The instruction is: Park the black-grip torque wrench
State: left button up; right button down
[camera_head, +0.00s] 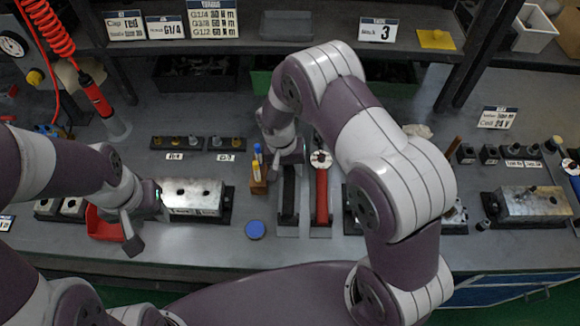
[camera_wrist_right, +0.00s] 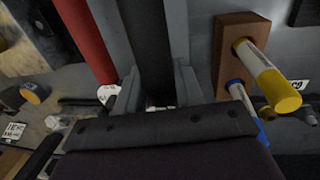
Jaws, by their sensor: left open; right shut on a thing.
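The black-grip torque wrench shows as a long black handle (camera_head: 289,195) lying front to back in a grey cradle at the middle of the bench. In the right wrist view its black bar (camera_wrist_right: 154,42) runs down between the two grey fingers of my right gripper (camera_wrist_right: 156,95). That gripper is shut on it, and in the head view it (camera_head: 287,160) is at the far end of the handle. The wrench's head is hidden. My left gripper (camera_head: 130,232) is open and empty above the red tray at the left.
A red-grip wrench (camera_head: 321,195) lies just right of the black one. A wooden pen block (camera_head: 258,183) stands close left, with a blue disc (camera_head: 255,229) in front. Valve blocks (camera_head: 192,192) (camera_head: 530,203) and a red tray (camera_head: 103,228) flank them. A shelf (camera_head: 330,27) overhangs the back.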

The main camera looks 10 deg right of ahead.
jog(key=shift+r, duration=0.1)
jog(key=shift+f, duration=0.25)
dwell(0.3)
jog(key=shift+f+b, duration=1.55)
jog(key=shift+f, duration=0.2)
jog(key=c, duration=0.6)
grip_release()
jog(key=shift+s, duration=0.1)
jog(key=shift+c, duration=0.2)
notch_tip(320, 180, up, 13)
jog(key=a+b, duration=0.1)
jog(key=a, duration=0.1)
jog(key=shift+w+f, duration=0.2)
jog(key=shift+w, duration=0.05)
